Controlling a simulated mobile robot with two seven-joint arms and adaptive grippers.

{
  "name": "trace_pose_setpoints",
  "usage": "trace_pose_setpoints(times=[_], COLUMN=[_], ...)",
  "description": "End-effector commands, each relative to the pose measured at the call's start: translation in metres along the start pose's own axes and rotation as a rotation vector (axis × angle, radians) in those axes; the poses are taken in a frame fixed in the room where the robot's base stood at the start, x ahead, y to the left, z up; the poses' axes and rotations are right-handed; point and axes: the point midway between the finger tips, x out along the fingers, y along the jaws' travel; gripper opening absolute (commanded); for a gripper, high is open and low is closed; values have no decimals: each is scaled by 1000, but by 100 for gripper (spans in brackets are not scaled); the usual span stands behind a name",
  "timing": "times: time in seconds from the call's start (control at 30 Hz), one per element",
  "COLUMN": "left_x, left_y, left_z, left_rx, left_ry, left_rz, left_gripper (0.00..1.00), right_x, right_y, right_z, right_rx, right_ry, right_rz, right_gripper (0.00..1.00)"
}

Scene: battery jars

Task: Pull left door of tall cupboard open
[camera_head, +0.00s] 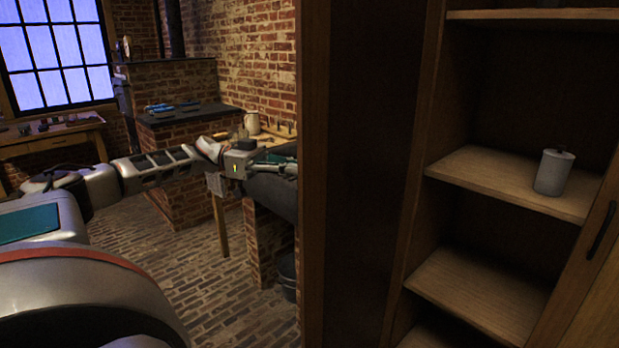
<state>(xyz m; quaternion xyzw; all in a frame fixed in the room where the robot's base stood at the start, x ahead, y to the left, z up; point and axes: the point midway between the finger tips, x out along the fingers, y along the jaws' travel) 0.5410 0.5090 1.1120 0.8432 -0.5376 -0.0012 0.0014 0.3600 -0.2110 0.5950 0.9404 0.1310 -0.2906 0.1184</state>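The tall cupboard (437,190) fills the right of the head view, with its shelves exposed. Its left door (365,150) stands swung open toward me, showing its dark inner face. The door's lighter wooden edge (313,180) runs top to bottom of the view. My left arm reaches in from the left. My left gripper (285,168) is at the outer side of this door, its tips ending by the door's edge. The door's outer face and any handle there are hidden, so I cannot tell whether the fingers hold anything. My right gripper is out of view.
A pale lidded jar (554,173) stands on the middle shelf (500,182). The right door (590,270), with a dark handle (601,230), is at lower right. A brick stove (185,150) and a worktable (50,135) stand behind. Brick floor (225,285) lies clear at centre-left.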

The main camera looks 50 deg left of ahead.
Motion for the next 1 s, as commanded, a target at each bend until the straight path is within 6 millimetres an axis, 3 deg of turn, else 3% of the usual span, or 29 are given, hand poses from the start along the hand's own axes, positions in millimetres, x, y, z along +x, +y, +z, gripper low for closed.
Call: trace_pose_setpoints(times=[0.7,0.73,1.0], left_x=[-6,-6,-6], left_y=[-4,-4,-4], left_z=[-1,-1,-1], left_rx=[-1,-1,0], left_ry=[0,0,0], left_rz=[1,1,0], left_gripper=[0,13,13], right_x=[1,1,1], right_y=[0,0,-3], right_z=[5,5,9], right_rx=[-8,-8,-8], right_ry=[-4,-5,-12], right_rz=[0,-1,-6], right_gripper=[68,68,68])
